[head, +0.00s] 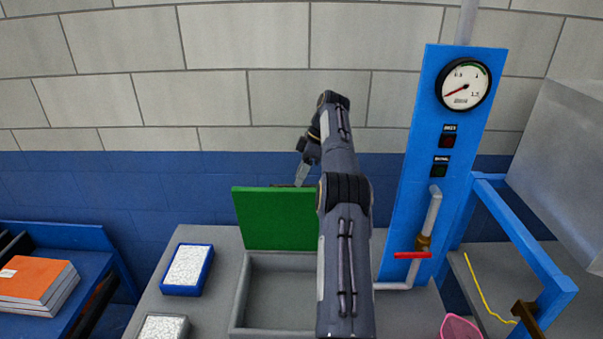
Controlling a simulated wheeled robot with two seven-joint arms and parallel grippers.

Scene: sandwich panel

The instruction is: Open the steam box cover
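The steam box (240,292) is a grey open-topped box on the grey bench. Its green cover (275,222) stands raised, nearly upright, at the back edge of the box. My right arm reaches up across the middle of the head view and hides the right part of the cover and box. My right gripper (301,178) points down at the cover's top edge, by a small dark strip there. The fingertips are small and partly hidden, so I cannot tell whether they are shut or touching the cover. My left gripper is not in view.
A blue panel (408,200) with a gauge (464,85), pipe and red valve handle (412,255) stands right of the box. Blue-edged (187,269) and grey (163,328) blocks lie left. Orange-topped books (35,278) are far left, a pink item (459,328) lower right.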

